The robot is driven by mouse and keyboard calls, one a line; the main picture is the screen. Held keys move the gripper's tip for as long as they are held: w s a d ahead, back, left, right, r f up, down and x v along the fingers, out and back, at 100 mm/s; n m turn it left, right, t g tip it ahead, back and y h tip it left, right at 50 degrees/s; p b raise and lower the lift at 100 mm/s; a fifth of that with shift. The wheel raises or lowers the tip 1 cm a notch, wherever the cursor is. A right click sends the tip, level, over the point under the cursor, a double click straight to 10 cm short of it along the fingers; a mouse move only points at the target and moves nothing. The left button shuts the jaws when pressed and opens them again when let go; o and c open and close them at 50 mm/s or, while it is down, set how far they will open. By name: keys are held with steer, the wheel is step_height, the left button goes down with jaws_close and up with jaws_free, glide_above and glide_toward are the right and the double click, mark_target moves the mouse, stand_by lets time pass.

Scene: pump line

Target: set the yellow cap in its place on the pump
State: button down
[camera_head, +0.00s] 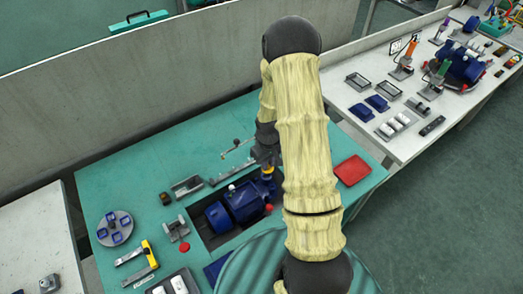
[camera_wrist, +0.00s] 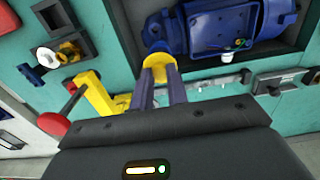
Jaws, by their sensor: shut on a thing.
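The yellow cap (camera_wrist: 158,60) is between the two fingertips of my gripper (camera_wrist: 160,75) in the wrist view. The gripper is shut on it. In the head view, a small patch of yellow (camera_head: 267,171) shows under my gripper (camera_head: 266,158), beside my arm. The blue pump (camera_head: 243,203) lies in a dark recess in the teal table. In the wrist view the pump (camera_wrist: 225,25) is at the top, and a blue round end part (camera_wrist: 156,30) lies just beyond the cap. I cannot tell whether the cap touches it. My arm hides part of the area right of the pump.
A red tray (camera_head: 352,170) is right of my arm. A round grey plate with blue parts (camera_head: 115,228) and a yellow-handled tool (camera_head: 148,253) lie at the left. Metal fixtures (camera_head: 186,186) stand behind the pump. A yellow bracket (camera_wrist: 97,95) is close left of the fingers in the wrist view.

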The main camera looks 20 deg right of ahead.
steer(key=shift+w, duration=0.5)
steer(key=shift+s, duration=0.1)
steer(key=shift+f+b, duration=1.85)
steer(key=shift+f, duration=0.6)
steer(key=shift+f, duration=0.1)
stand_by(0.3)
steer(key=c, duration=1.3)
jaws_free()
